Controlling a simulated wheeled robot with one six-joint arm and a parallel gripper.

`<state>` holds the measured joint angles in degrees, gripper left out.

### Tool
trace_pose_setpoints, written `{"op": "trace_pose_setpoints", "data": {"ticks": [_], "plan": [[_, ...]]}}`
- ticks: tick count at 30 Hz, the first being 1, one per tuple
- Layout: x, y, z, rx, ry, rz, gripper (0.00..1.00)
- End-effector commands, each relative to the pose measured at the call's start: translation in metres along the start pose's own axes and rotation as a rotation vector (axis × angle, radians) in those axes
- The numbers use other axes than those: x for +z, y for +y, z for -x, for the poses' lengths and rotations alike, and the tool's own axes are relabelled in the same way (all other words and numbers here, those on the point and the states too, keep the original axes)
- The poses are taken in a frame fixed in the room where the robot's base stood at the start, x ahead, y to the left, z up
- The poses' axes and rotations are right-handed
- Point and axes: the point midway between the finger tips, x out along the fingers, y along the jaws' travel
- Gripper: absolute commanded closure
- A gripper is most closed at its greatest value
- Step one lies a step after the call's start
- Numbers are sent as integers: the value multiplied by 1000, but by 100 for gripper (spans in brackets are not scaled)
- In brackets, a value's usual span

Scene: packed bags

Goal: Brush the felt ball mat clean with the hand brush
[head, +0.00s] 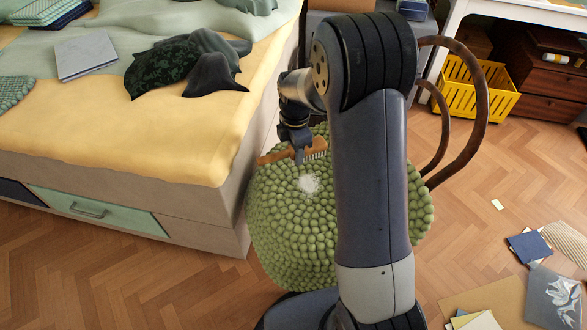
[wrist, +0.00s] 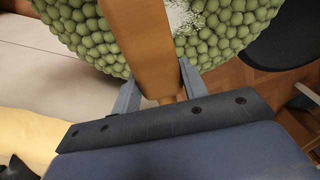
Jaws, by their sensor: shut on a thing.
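The felt ball mat (head: 290,222) is round and green, made of many small balls, and stands beside the bed, partly hidden behind my arm. A patch of white crumbs or dust (head: 309,185) lies on it near the middle; the patch also shows at the top of the wrist view (wrist: 180,15). My gripper (head: 299,150) is shut on the wooden hand brush (head: 276,156), over the far part of the mat. The brush's pale bristles show just above the white patch. I cannot tell whether they touch the mat. In the wrist view the brush (wrist: 142,45) passes between my fingers (wrist: 158,88).
The bed (head: 110,130) with a yellow sheet and dark clothing (head: 180,65) borders the mat on the left. Brown curved rails (head: 478,100) stand at the right. A yellow crate (head: 470,90) and scattered papers (head: 490,300) lie farther right on the wooden floor.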

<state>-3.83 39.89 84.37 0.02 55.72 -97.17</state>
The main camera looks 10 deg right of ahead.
Motion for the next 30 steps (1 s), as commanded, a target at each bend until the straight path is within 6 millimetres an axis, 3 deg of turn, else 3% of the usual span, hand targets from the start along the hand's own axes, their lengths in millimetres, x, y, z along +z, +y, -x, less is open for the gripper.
{"op": "trace_pose_setpoints", "data": {"ticks": [1, 9, 14, 30], "plan": [[-1, 2, -16, 1, 0, 52, 100], [-3, 6, -29, 1, 0, 199, 100], [-3, 6, -34, 0, 0, 204, 100], [-3, 6, -85, 0, 0, 201, 100]]}}
